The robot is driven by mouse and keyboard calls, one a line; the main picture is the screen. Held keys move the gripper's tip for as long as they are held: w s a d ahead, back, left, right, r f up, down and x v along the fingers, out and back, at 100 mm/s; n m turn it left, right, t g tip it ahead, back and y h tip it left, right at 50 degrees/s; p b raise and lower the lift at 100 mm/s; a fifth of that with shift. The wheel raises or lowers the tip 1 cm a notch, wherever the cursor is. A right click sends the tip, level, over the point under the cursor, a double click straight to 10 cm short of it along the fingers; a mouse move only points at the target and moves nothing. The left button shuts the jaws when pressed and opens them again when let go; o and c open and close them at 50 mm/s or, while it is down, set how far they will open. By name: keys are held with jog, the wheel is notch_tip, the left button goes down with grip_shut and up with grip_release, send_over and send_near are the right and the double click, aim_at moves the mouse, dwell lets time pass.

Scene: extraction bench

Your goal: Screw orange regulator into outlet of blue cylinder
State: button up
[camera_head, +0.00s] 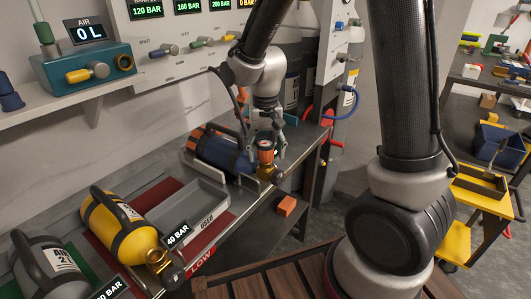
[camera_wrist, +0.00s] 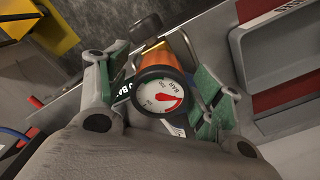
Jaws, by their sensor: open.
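The blue cylinder (camera_head: 222,152) lies on its side in a grey cradle at the back of the bench, its brass valve end toward the right. The orange regulator (camera_head: 265,155) with a round gauge stands at that valve end; I cannot tell how far it is threaded into the outlet. In the wrist view the regulator's orange body (camera_wrist: 184,48) and white gauge (camera_wrist: 162,96) show between the fingers. My gripper (camera_head: 265,138) is open, its green-padded fingers (camera_wrist: 157,98) on both sides of the gauge, apparently apart from it. The outlet is hidden in the wrist view.
A yellow cylinder (camera_head: 122,229) and a grey cylinder (camera_head: 52,269) lie nearer on the bench. An empty grey tray (camera_head: 190,212) sits on the red area. An orange block (camera_head: 286,205) lies on a lower dark surface. The gauge panel stands behind.

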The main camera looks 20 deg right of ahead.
jog(key=n, duration=0.4)
jog(key=shift+n, duration=0.3)
jog(key=n, duration=1.6)
jog(key=c, duration=1.2)
jog(key=shift+o, duration=0.2)
jog(key=m, duration=1.1)
jog(key=o, duration=1.2)
jog(key=shift+c, duration=0.2)
